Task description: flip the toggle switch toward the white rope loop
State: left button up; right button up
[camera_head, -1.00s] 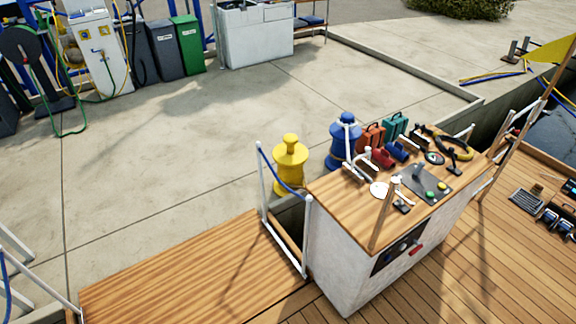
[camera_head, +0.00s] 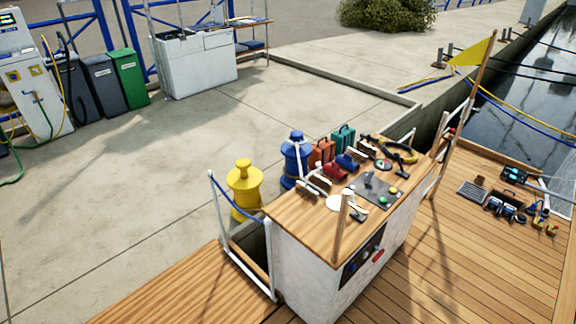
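A grey control plate (camera_head: 380,198) lies on the wooden top of the white console. It carries a small upright grey lever (camera_head: 368,179), which may be the toggle switch, and green and yellow buttons. Its tilt is too small to tell. A flat white round item (camera_head: 333,203) lies at the plate's left; I cannot tell whether it is the white rope loop. A black panel (camera_head: 361,260) with a red part is on the console's side. Neither of my grippers is in view.
The console top (camera_head: 285,209) also holds red and blue items, cases and tools. A yellow bollard (camera_head: 244,188) and a blue one (camera_head: 296,161) stand behind it. A wooden post (camera_head: 341,228) rises at its near edge. Bare deck (camera_head: 455,255) lies right of the console.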

aim_at(372, 172)
jog(key=i+l, duration=0.1)
jog(key=l, duration=0.35)
jog(key=i+l, duration=0.1)
jog(key=l, duration=0.35)
jog(key=i+l+u, duration=0.1)
jog(key=l, duration=0.35)
